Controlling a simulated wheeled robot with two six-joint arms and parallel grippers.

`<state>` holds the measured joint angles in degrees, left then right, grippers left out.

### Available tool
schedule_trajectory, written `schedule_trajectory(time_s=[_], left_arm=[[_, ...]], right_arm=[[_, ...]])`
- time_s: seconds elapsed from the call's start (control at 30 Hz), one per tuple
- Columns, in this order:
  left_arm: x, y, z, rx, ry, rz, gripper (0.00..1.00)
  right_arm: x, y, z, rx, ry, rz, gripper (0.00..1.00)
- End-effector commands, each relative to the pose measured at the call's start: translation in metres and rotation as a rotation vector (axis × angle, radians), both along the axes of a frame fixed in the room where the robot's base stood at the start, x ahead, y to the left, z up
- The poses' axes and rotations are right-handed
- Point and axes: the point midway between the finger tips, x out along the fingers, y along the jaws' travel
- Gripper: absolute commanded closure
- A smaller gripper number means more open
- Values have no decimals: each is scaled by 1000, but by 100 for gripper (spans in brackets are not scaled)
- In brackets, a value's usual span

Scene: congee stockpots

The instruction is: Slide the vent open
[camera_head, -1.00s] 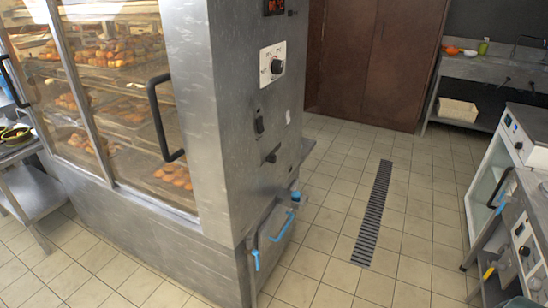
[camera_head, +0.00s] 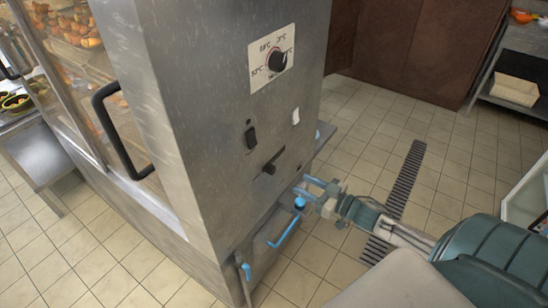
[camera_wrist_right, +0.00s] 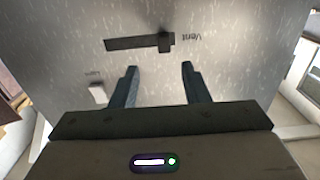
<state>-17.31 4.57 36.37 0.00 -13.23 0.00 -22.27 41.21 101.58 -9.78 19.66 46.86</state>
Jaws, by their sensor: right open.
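The vent slider (camera_head: 268,168) is a small black knob on a dark slot in the cabinet's steel side panel. It sits below a black switch in the head view. In the right wrist view the vent knob (camera_wrist_right: 166,42) stands at the right end of its horizontal slot, beside an upside-down "Vent" label. My right gripper (camera_head: 308,188) is open and empty, to the right of the slider and apart from it. In the right wrist view its two fingers (camera_wrist_right: 160,68) point at the panel, just below the knob in the picture. My left gripper is out of view.
A temperature dial (camera_head: 277,62) and a white switch (camera_head: 295,117) are on the same panel. Below is a drawer with a blue handle (camera_head: 284,230). A glass door with a black handle (camera_head: 119,130) is at left. Tiled floor with a drain grate (camera_head: 405,182) is clear at right.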

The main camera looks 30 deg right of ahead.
Motion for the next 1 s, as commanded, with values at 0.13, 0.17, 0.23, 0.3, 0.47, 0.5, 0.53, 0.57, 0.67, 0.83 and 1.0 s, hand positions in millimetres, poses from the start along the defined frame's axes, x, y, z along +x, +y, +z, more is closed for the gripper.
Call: schedule_trajectory(time_s=[0.13,0.17,0.23,0.3,0.47,0.5,0.53,0.57,0.67,0.83,1.0], left_arm=[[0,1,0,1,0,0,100],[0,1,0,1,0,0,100],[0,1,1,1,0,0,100],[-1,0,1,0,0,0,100],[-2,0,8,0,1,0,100],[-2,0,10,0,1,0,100],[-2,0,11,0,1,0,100],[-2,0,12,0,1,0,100],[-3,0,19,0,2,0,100],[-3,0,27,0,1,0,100],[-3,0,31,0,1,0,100]], right_arm=[[6,4,2,4,-6,4,58],[8,4,2,4,-6,4,58],[14,6,2,2,-6,3,58],[20,9,2,2,-7,2,58],[37,15,4,4,-7,-1,58],[41,17,4,4,-6,-1,58],[44,18,4,4,-6,0,58],[48,20,4,4,-6,0,58],[62,25,5,5,-6,-2,58],[83,34,3,3,-4,-1,58],[96,40,2,2,-4,0,58]])
